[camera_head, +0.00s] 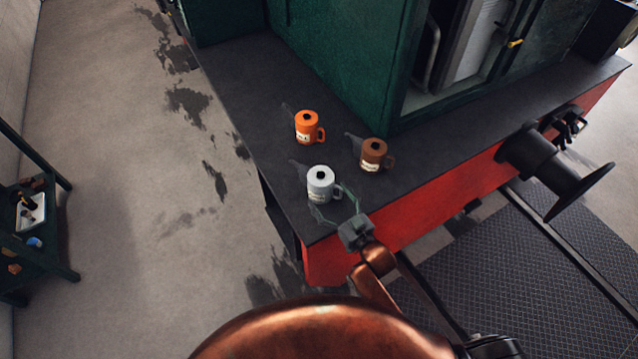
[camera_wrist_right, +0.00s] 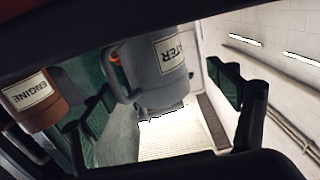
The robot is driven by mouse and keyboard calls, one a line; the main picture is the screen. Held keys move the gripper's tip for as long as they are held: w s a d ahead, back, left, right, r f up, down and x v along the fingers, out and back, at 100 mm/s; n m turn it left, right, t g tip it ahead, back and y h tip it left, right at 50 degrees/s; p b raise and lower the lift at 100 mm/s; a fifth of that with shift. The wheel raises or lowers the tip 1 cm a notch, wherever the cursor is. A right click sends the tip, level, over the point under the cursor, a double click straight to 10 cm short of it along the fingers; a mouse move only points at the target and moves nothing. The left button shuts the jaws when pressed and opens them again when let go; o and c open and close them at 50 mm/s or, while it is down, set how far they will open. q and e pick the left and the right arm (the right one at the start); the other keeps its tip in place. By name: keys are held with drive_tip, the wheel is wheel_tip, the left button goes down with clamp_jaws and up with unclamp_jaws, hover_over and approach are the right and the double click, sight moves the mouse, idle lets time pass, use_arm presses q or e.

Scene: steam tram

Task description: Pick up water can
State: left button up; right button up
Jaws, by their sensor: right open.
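The water can (camera_head: 320,184) is light grey with a dark cap, standing upright near the front corner of the dark running board. In the right wrist view the grey can (camera_wrist_right: 155,72) appears tilted, its label partly readable as "TER". My right gripper (camera_head: 331,203) is open at the can's near right side. One finger is by its right side and handle, the other by its lower front. In the right wrist view the can lies between the spread fingers of the gripper (camera_wrist_right: 166,112); contact cannot be told. My left gripper is not in view.
A brown can (camera_head: 374,154), labelled "ENGINE" in the right wrist view (camera_wrist_right: 32,98), stands right of the grey one. An orange can (camera_head: 308,127) stands behind. The green cab wall (camera_head: 340,60) rises behind them. A black buffer (camera_head: 560,170) juts out at right.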

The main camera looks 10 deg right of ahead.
sight(322, 184)
drive_tip(key=x, duration=0.3)
drive_tip(key=shift+w+d, duration=0.2)
drive_tip(key=shift+w, duration=0.3)
drive_tip(key=shift+w+a+f, duration=0.1)
drive_tip(key=shift+w+a, duration=0.2)
drive_tip(key=shift+w, duration=0.35)
drive_tip(key=c, duration=1.7)
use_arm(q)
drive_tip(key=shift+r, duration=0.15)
use_arm(e)
drive_tip(key=shift+c, duration=0.2)
